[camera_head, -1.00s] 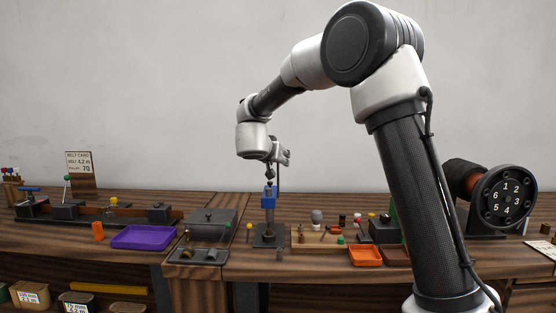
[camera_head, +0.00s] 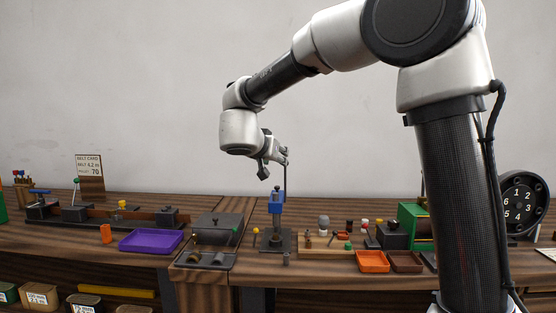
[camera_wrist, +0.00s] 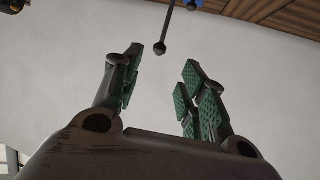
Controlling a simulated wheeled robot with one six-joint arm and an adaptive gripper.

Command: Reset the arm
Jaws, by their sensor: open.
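My gripper (camera_head: 268,160) hangs in the air above the workbench, left of the middle in the head view. In the wrist view my gripper's two green-padded fingers (camera_wrist: 163,85) stand apart with nothing between them. Near it in the head view is a blue press-like stand (camera_head: 276,203) with a thin upright rod. The wrist view shows a thin dark lever with a ball end (camera_wrist: 160,48) beyond the fingers, apart from them.
The wooden bench (camera_head: 215,262) holds a purple tray (camera_head: 151,241), a dark box (camera_head: 215,228), an orange tray (camera_head: 372,262), a brown tray (camera_head: 406,262), a long dark rig (camera_head: 100,214) and a numbered dial (camera_head: 519,203). The air above the bench's left side is clear.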

